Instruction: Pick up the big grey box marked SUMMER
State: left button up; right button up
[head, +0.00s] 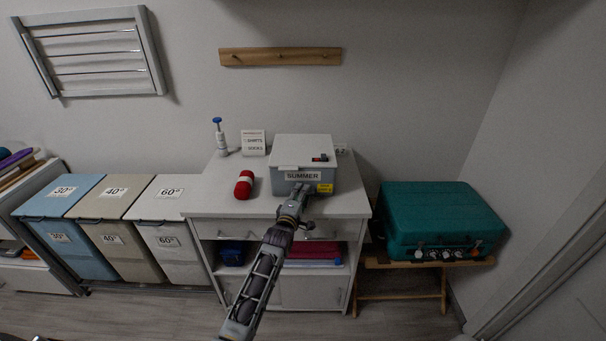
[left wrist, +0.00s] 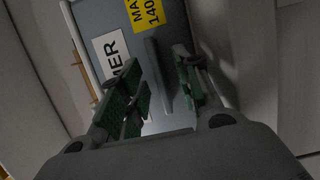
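The big grey box (head: 302,155) marked SUMMER sits on top of the white cabinet. It has a pale lid, a white SUMMER label and a yellow label on its front. My left gripper (head: 297,193) is at the front of the box, just below the label. In the left wrist view the box front (left wrist: 90,18) shows part of both labels. There, my left gripper (left wrist: 160,92) has its green-padded fingers apart, with a grey bar, seemingly a handle (left wrist: 157,72), between them. Whether a finger touches it is unclear. My right gripper is out of view.
A small red-and-black item (head: 320,158) lies on the box lid. A red yarn roll (head: 244,185), a small sign (head: 254,143) and a blue-topped pump bottle (head: 220,138) stand left on the cabinet (head: 210,200). A teal case (head: 440,215) is at right, laundry bins (head: 105,198) at left.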

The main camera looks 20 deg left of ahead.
aim_at(303, 167)
pick_arm(q)
grip_shut()
jog(key=shift+r, duration=0.1)
jog(key=shift+r, duration=0.1)
dwell(0.3)
jog(key=shift+r, duration=4.95)
